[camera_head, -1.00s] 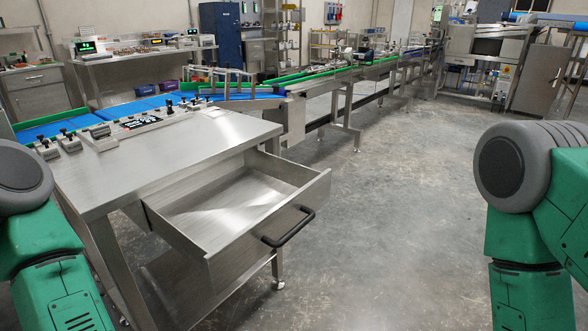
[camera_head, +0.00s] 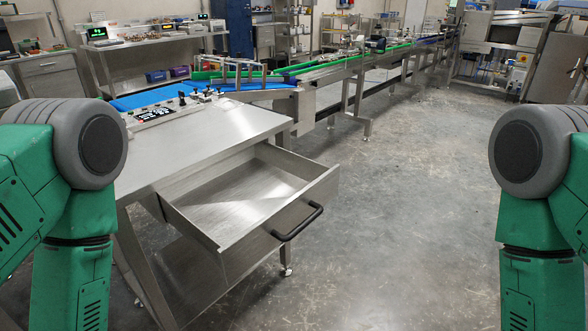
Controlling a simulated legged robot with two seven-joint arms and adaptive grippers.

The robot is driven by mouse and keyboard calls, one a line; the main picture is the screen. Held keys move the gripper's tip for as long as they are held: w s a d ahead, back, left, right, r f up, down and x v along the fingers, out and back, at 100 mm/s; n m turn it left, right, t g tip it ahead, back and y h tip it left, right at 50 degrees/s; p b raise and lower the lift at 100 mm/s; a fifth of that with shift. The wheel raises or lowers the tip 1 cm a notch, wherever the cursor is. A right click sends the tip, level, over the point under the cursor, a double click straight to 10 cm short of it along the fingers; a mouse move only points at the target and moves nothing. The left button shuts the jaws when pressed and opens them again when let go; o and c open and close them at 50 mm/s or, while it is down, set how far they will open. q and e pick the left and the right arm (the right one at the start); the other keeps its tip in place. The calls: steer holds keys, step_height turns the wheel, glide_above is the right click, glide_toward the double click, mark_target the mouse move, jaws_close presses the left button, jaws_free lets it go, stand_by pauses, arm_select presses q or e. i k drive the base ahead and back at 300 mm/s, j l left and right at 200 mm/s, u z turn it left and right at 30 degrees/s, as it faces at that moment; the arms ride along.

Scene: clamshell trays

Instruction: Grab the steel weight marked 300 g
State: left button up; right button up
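I cannot make out a steel weight marked 300 g in this view. The open drawer (camera_head: 250,239) of the steel table looks empty. Small metal knobs and fittings (camera_head: 205,94) stand near the table's far edge by the control panel, too small to identify. My green arms show at the left and right edges, but neither gripper is in view. Part of the table's left side is hidden behind my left arm.
The steel table (camera_head: 215,135) stands ahead on the left, its drawer with a black handle (camera_head: 298,222) pulled out. A conveyor (camera_head: 335,75) runs away behind it. A shelf bench (camera_head: 150,58) stands back left. The floor (camera_head: 410,200) to the right is open.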

mark_target(218, 96)
steer(key=k+j+u, duration=0.2)
steer(key=k, duration=0.45)
steer(key=u, duration=0.45)
steer(key=l+u, duration=0.15)
steer(key=u, duration=0.35)
steer(key=l+u, duration=0.15)
steer(key=u, duration=0.3)
steer(key=i+l+u, duration=0.1)
steer(key=u, duration=0.35)
steer(key=l+u, duration=0.2)
steer(key=l, duration=2.65)
